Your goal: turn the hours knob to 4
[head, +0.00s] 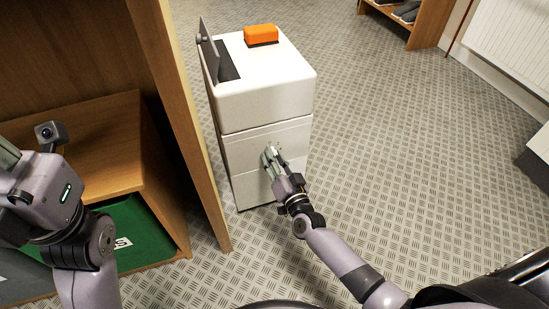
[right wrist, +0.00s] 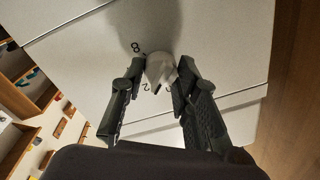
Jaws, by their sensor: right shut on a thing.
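The hours knob (right wrist: 161,70) is a small pale grey knob on the front of a white cabinet (head: 265,95). A dark mark shows on its lower edge in the right wrist view. A printed 8 is above left of it and a 2 below left; another figure beside it is partly hidden. No 4 can be made out. My right gripper (right wrist: 160,82) is shut on the knob, one finger on each side. In the head view this gripper (head: 268,155) is against the cabinet front and covers the knob.
An orange block (head: 261,35) sits on the cabinet top, with a grey upright plate (head: 208,50) at its left edge. Open floor (head: 400,150) lies to the right.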

